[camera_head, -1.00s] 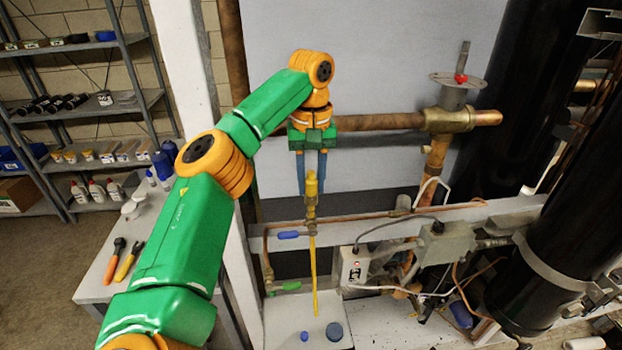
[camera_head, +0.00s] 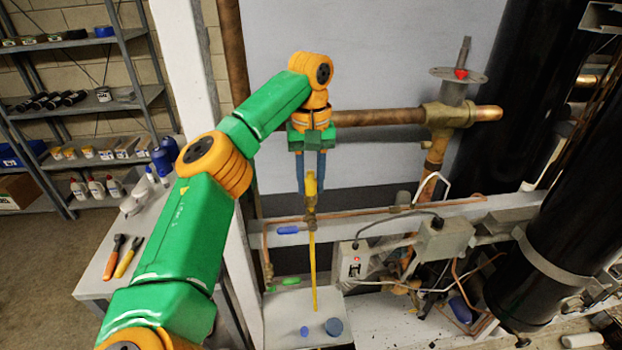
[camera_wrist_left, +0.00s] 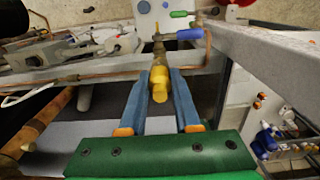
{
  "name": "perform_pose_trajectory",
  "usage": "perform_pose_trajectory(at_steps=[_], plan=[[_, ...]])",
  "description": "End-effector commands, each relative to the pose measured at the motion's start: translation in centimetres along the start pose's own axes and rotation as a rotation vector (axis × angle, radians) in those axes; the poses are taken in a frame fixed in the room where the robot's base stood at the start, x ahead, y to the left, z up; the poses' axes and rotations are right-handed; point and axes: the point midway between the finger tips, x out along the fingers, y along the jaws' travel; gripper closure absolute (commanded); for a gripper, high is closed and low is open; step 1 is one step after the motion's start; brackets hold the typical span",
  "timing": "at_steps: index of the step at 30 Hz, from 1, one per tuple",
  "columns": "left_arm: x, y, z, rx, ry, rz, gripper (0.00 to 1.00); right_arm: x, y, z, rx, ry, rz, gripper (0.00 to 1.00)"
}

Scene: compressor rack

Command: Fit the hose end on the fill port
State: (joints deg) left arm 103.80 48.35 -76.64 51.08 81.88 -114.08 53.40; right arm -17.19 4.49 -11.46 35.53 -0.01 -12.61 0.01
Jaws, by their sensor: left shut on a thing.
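My left gripper (camera_head: 311,188) points down, its blue fingers shut on the yellow hose end (camera_head: 310,184), which is upright. The left wrist view shows the hose end (camera_wrist_left: 159,82) between the two fingers. Brass fittings (camera_head: 310,203) and a valve with a blue handle (camera_head: 288,230) sit directly below it, by the white rail. I take this brass group to include the fill port; whether the hose end touches it or is seated, I cannot tell. A thin yellow length (camera_head: 314,275) runs down below the valve. My right gripper is not in view.
A thick copper pipe (camera_head: 380,117) with a large brass valve runs behind the gripper. The white rail (camera_head: 350,223) crosses below it. A grey box (camera_head: 355,261) with cables stands to the right. A green handle (camera_head: 290,282) and blue caps are lower down. A black tank (camera_head: 570,220) fills the right.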

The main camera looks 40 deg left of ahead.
Motion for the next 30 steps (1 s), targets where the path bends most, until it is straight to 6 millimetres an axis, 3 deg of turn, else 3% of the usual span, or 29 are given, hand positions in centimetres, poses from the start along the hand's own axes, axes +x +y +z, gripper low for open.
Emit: perform_pose_trajectory(at_steps=[17, 18, 21, 28, 30], plan=[[0.46, 0.01, 0.01, 0.000, 0.001, 0.000, 1.00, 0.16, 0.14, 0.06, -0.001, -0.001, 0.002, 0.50], [0.42, 0.01, 0.01, 0.000, 0.001, 0.000, 0.61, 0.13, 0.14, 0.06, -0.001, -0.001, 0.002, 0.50], [0.40, 0.01, 0.01, 0.000, 0.001, 0.000, 0.34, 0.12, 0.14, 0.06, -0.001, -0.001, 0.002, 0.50], [0.40, 0.02, 0.01, 0.000, 0.001, 0.000, 0.34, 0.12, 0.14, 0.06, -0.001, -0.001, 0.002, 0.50], [0.40, 0.02, 0.01, 0.000, 0.001, 0.000, 0.15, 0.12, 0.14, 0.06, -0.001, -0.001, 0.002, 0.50]])
